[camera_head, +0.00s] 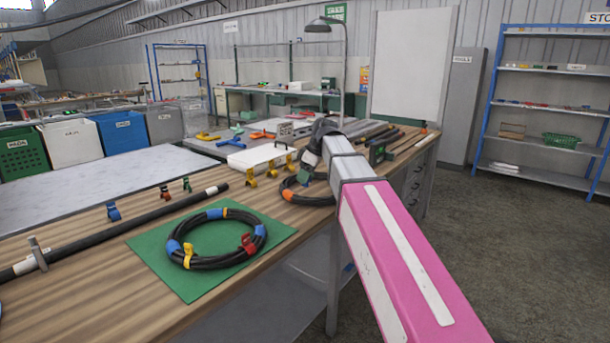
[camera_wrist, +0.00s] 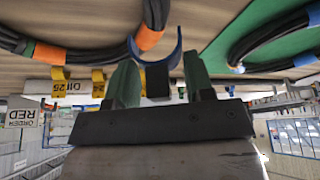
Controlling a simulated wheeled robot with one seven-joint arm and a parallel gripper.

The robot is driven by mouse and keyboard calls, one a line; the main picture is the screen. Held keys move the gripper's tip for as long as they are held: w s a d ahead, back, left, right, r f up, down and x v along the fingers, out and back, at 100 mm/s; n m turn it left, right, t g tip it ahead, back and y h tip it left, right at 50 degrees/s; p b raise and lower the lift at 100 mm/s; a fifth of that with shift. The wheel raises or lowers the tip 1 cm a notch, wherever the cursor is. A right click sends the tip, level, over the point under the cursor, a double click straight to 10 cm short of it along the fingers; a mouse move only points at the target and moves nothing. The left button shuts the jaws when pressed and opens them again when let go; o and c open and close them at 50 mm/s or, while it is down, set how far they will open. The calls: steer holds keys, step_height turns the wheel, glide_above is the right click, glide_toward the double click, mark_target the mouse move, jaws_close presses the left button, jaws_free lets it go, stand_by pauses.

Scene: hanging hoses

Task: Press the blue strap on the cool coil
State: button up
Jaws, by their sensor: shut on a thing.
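My gripper (camera_wrist: 158,72) has green fingers shut on a blue strap (camera_wrist: 165,61), an open C-shaped clip. The strap's open side faces a black coil (camera_wrist: 95,53) with orange bands in the wrist view; I cannot tell whether they touch. In the head view my gripper (camera_head: 305,178) is over this rear coil (camera_head: 312,202) and hides part of it; the held strap is not clear there. I cannot tell which coil is the cool coil.
A long black hose (camera_head: 110,227) lies along the bench's left side. Loose blue (camera_head: 113,212), red (camera_head: 165,193) and green (camera_head: 187,184) straps stand behind it. Yellow clips (camera_head: 250,177) stand near the rear coil. A white case (camera_head: 260,155) is behind them.

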steer(key=shift+f, duration=0.2)
steer(key=shift+f, duration=1.75)
steer(key=shift+f, duration=1.8)
stand_by(1.0)
steer(key=o, duration=1)
steer(key=shift+r, duration=0.1)
